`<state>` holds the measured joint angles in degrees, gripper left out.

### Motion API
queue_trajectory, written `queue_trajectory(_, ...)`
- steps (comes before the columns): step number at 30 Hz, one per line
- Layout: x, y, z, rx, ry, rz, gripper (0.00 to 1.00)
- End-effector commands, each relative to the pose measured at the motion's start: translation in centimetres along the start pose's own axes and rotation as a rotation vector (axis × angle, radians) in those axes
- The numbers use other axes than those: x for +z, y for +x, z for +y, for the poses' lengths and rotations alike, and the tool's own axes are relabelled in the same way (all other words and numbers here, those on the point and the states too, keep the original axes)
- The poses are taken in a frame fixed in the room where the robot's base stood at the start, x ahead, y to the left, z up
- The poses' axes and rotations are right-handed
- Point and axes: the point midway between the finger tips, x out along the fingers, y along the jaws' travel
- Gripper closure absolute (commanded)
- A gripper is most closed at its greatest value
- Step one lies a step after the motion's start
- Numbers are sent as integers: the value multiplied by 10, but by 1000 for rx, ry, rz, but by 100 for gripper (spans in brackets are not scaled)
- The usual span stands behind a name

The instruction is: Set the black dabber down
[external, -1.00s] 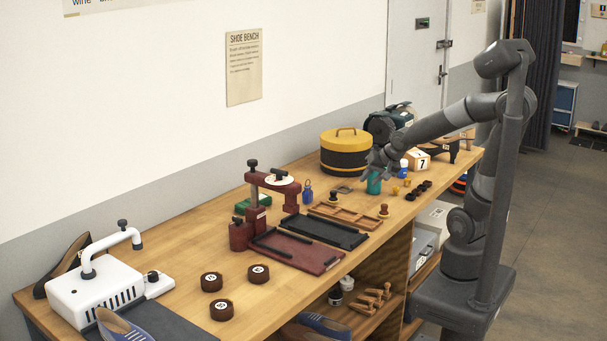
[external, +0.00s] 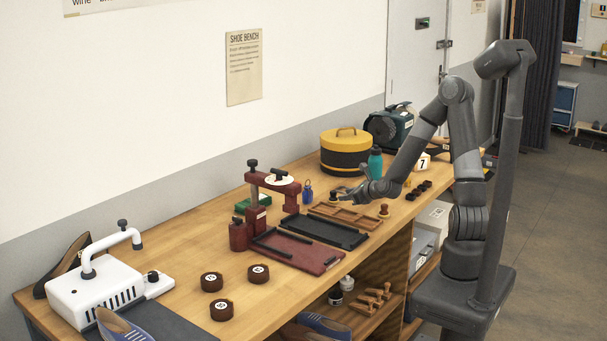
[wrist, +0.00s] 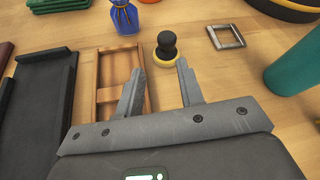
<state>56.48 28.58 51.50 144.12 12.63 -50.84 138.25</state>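The black dabber (wrist: 166,47), a dark knob on a pale yellowish base, stands upright on the bench just beyond my fingertips in the wrist view. In the external view it shows small at the back end of the wooden tray (external: 350,217), partly crowded by my gripper (external: 341,195). My gripper (wrist: 160,75) is open, with nothing between its fingers. The left finger overlaps the wooden tray (wrist: 105,97) in the wrist view. A second dabber with a brown top (external: 384,210) stands at the tray's right end.
A teal bottle (wrist: 295,67) and a metal buckle frame (wrist: 226,36) are right of the dabber in the wrist view. A blue bottle (wrist: 124,18) stands behind it. A black tray (wrist: 45,95) lies left. Bare wood separates dabber and buckle.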

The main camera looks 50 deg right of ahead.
Motion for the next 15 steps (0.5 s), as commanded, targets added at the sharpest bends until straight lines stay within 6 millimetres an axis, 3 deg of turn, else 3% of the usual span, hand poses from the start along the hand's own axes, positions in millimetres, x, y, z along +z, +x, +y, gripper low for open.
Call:
queue_trajectory(7, 0, 10, -9, -35, 157, -33, 65)
queue_trajectory(15, 2, 48, -10, -34, 154, -34, 65)
